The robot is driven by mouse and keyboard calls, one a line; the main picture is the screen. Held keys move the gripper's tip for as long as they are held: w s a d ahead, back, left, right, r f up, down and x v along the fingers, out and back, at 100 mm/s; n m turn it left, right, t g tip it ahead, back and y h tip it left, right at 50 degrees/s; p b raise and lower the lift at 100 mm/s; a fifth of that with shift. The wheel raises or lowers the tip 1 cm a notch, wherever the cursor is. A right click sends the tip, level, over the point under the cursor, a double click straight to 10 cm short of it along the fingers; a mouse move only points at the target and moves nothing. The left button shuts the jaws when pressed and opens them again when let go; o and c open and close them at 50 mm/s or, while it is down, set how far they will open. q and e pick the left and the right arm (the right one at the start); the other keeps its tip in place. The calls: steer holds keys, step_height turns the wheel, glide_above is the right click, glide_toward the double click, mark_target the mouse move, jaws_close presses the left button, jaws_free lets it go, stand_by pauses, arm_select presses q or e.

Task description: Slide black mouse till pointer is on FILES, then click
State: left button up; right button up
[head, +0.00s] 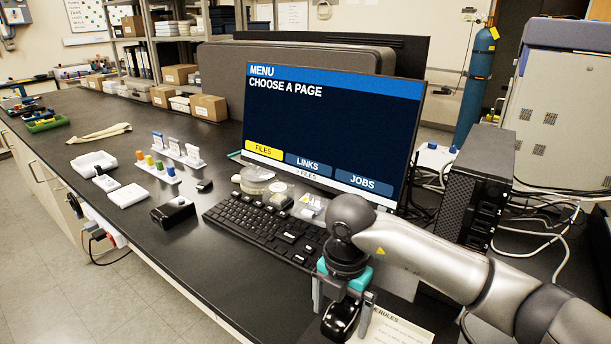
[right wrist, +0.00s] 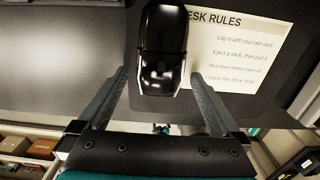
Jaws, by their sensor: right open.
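The monitor (head: 330,120) shows a MENU page reading "CHOOSE A PAGE". Its FILES button (head: 264,149) is yellow, while the LINKS button (head: 307,163) and the JOBS button (head: 362,181) are blue. A small line under the buttons seems to read FILES. I cannot make out a pointer arrow. The black mouse (head: 339,322) lies at the front right of the desk; it also shows in the right wrist view (right wrist: 163,45). My right gripper (head: 342,306) is open over the mouse, fingers on either side; I cannot tell whether they touch it. My left gripper is not in view.
A black keyboard (head: 265,230) lies left of the mouse. A DESK RULES sheet (right wrist: 235,45) lies right beside it. A black computer tower (head: 475,190) stands behind my right arm. Small trays and a black box (head: 173,212) sit farther left.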

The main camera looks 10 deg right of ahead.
mark_target(340, 313)
step_height(340, 313, up, 7)
steer(key=p, duration=0.6)
steer(key=shift+r, duration=0.1)
stand_by(0.3)
